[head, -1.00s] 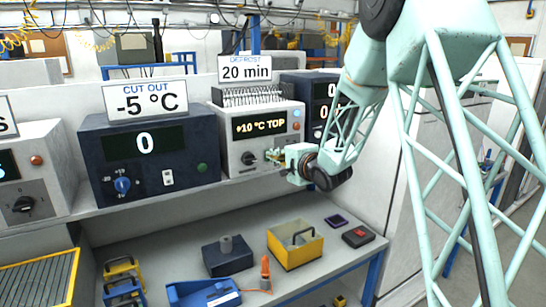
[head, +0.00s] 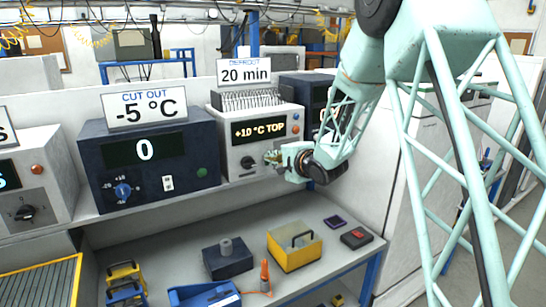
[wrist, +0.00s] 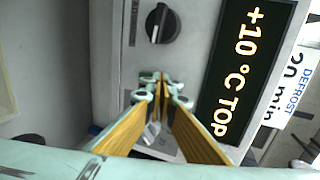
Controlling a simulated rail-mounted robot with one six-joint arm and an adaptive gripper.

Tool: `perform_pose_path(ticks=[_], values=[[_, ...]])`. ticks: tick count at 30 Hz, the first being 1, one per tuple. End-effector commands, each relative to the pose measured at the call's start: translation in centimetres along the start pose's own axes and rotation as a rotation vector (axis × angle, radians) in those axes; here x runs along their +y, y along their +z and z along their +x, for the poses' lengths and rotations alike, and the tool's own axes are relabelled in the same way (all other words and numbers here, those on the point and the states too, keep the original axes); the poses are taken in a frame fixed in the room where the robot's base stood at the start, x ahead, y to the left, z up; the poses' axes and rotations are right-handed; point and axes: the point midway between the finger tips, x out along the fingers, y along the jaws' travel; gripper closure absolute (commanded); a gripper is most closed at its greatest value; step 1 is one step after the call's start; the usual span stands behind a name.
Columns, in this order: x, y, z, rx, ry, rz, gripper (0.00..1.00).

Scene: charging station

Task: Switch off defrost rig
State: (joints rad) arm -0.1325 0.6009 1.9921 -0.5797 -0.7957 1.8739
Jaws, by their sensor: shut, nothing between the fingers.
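The defrost rig (head: 232,170) is a pale box on the shelf under a sign (head: 245,72) reading "DEFROST 20 min". Its lit display (head: 258,131) reads "+10 °C TOP". A dark rotary knob (head: 248,162) sits low on its front; the knob also shows at the top of the wrist view (wrist: 162,24). My gripper (head: 270,158) is at the lower right of the front, right of the knob. In the wrist view my gripper (wrist: 160,78) is shut and empty, apart from the knob. A small silvery part (wrist: 151,133) shows between the finger pads, partly hidden; I cannot tell what it is.
A dark blue box (head: 205,145) under a "CUT OUT -5 °C" sign stands left of the rig, another dark unit (head: 318,92) right. An orange lamp (head: 295,129) is above my gripper. The bench below holds a yellow box (head: 292,252) and several other items.

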Motion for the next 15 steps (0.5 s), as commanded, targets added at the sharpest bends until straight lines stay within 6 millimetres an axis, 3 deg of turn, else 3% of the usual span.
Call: perform_pose_path(ticks=[8,15], values=[[0.1,0.0,-0.4,0.0,0.001,0.0,1.0],[0.3,0.0,-2.2,0.0,0.0,0.001,1.0]])
